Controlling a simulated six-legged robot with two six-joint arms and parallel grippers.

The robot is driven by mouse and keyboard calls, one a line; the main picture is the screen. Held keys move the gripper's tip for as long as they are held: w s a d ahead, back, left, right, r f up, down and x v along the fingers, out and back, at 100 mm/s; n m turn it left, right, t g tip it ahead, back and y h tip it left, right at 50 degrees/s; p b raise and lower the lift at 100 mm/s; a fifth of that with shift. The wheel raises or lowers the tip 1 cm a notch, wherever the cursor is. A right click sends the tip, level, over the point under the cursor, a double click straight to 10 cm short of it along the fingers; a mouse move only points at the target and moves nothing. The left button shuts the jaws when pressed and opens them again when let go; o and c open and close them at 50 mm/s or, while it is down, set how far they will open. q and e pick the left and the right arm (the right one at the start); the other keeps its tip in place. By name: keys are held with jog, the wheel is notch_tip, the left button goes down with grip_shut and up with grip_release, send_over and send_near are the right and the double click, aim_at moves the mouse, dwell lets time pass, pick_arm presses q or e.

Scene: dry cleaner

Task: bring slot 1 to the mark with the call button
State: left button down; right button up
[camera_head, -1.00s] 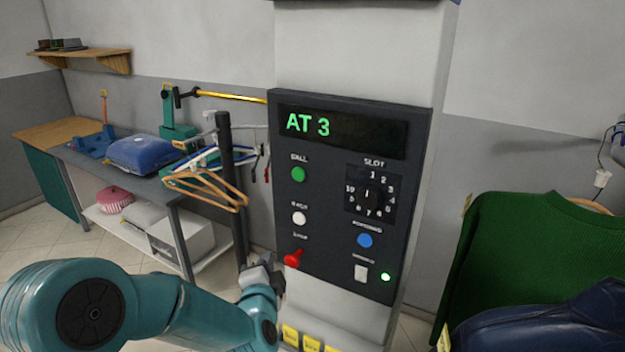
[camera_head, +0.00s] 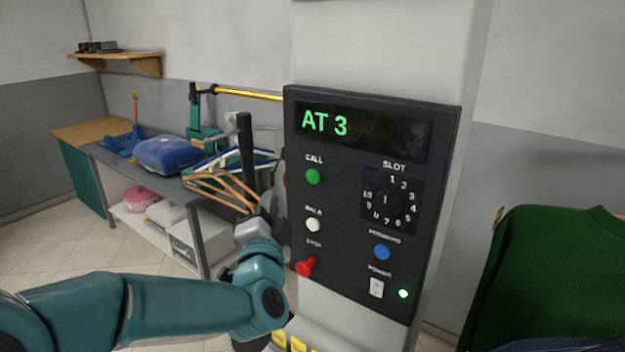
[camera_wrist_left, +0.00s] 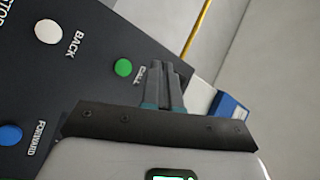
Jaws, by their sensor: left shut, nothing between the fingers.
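The dark control panel (camera_head: 362,260) stands on a pale column, and its display (camera_head: 362,130) reads "AT 3" in green. The green CALL button (camera_head: 313,177) is at its upper left; it also shows in the left wrist view (camera_wrist_left: 123,67). The SLOT dial (camera_head: 387,200) is right of it, its pointer seemingly upward toward 1. My left gripper (camera_head: 268,205) is shut and empty, left of the panel; in the left wrist view its fingertips (camera_wrist_left: 165,68) appear just beside the CALL button, with contact not visible. My right gripper is out of view.
Below CALL are the white BACK button (camera_head: 313,224) and red STOP control (camera_head: 306,267). The blue FORWARD button (camera_head: 382,251) and a lit green lamp (camera_head: 403,294) are at right.

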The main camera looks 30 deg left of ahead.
aim_at(313, 176)
pick_arm(q)
jog(key=w, duration=0.3)
jog(key=w+p, duration=0.1)
jog(key=w, duration=0.2)
jog(key=w+d+p, duration=0.1)
jog(key=w, duration=0.2)
jog(key=shift+w, duration=0.15)
dwell(0.9)
jog(key=shift+w+f, duration=0.15)
